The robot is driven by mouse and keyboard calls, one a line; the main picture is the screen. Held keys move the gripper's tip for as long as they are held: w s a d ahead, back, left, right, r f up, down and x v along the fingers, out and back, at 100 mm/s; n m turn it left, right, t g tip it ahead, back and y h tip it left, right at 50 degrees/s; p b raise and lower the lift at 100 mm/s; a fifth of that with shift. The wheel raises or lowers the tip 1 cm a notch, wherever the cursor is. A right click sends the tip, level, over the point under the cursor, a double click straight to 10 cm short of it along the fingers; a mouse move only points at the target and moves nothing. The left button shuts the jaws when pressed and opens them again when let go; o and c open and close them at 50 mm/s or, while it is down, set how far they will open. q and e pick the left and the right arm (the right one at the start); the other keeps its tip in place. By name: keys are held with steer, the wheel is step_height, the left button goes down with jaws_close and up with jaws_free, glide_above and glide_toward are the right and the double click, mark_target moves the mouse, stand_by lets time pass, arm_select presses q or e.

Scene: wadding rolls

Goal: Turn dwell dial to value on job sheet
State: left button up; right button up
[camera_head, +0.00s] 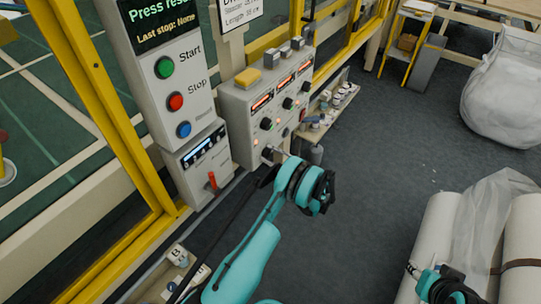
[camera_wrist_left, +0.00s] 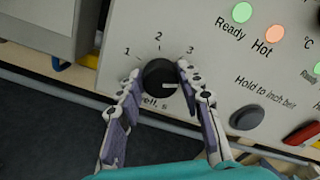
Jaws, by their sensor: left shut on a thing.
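The black dial (camera_wrist_left: 160,78) sits low on the grey control panel (camera_head: 240,120), with 1, 2 and 3 marked around its upper side. Its pale pointer line points right in the left wrist view, below the 3. Its label is partly hidden and ends in "s". My left gripper (camera_wrist_left: 158,84) is shut on the dial, one finger on each side. In the head view the left gripper (camera_head: 272,156) is at the panel's lower edge. A white sheet (camera_head: 240,12) above the panel is cut off; a length line shows. My right gripper (camera_head: 447,290) is at the lower right, its fingers unclear.
A grey round button (camera_wrist_left: 247,117) and a red switch (camera_wrist_left: 303,133) are right of the dial. A column with Start and Stop buttons (camera_head: 170,85) stands left of the panel. White rolls (camera_head: 435,230) lie at lower right. The dark floor between is clear.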

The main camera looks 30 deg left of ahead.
arm_select(q)
steer(key=n, duration=0.5)
steer(key=shift+s+f+n, duration=0.1)
steer(key=shift+n, duration=1.7)
steer(key=o, duration=1.2)
steer(key=shift+c, duration=0.2)
steer(key=d, duration=1.2)
steer(key=shift+s, duration=0.45)
